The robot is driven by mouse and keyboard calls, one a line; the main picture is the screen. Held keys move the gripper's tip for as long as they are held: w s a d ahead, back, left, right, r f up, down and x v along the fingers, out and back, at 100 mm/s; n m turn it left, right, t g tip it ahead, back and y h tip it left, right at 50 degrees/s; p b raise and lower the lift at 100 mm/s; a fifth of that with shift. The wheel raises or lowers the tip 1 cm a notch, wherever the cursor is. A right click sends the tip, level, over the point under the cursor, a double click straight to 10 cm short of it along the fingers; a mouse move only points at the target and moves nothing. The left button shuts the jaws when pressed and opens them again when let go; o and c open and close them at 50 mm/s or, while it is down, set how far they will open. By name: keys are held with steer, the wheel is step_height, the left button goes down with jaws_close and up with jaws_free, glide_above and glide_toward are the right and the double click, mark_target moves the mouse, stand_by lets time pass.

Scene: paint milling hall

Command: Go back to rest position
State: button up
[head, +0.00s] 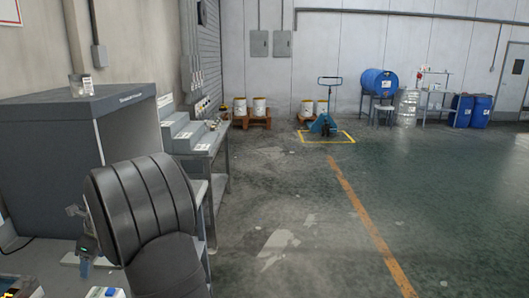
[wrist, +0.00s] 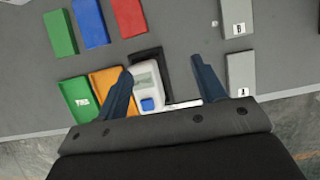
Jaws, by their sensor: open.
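My gripper (wrist: 161,66) shows in the wrist view with its two dark blue fingers spread apart and nothing gripped between them. It is over a grey work surface (wrist: 185,25). A white device (wrist: 148,92) with a small display and a blue button lies beneath, between the fingers and partly behind the left one. A black frame-like piece lies beside the device. In the head view my dark ribbed arm fills the lower left and hides much of the bench; only a small part of the gripper area shows at its left.
Green (wrist: 60,32), blue (wrist: 90,22), red (wrist: 127,17) and orange (wrist: 108,82) flat pieces lie left of the fingers. Grey blocks marked B (wrist: 235,17) and A (wrist: 240,75) lie right. A grey cabinet (head: 45,150) stands close to my arm. The floor (head: 300,220) at right is open.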

steer(key=s+a+f, duration=0.1)
steer(key=a+f, duration=0.1)
steer(key=a, duration=0.1)
steer(key=s+a+f, duration=0.2)
steer(key=a, duration=0.2)
steer(key=s+a+f, duration=0.1)
steer(key=a+f, duration=0.1)
steer(key=a, duration=0.2)
steer(key=shift+s+f, duration=0.25)
steer(key=shift+s, duration=0.1)
steer(key=x, duration=0.3)
steer(key=shift+s, duration=0.2)
steer(key=shift+f, duration=0.5)
steer(key=o, duration=0.8)
steer(key=s+d+r+n+t, duration=0.1)
steer(key=s+d+r+n, duration=0.25)
steer(key=r+n, duration=0.55)
steer(key=s+d+r+n+t, duration=0.1)
steer(key=s+d+r+n, duration=0.1)
steer(key=d+r+n, duration=0.55)
steer(key=shift+n, duration=0.55)
steer(key=a+f, duration=0.2)
steer(key=w+a+f, duration=0.1)
steer(key=a+f, duration=0.1)
steer(key=w+a+f, duration=0.1)
steer(key=f, duration=0.2)
steer(key=shift+w+a, duration=0.15)
steer(key=shift+a, duration=0.25)
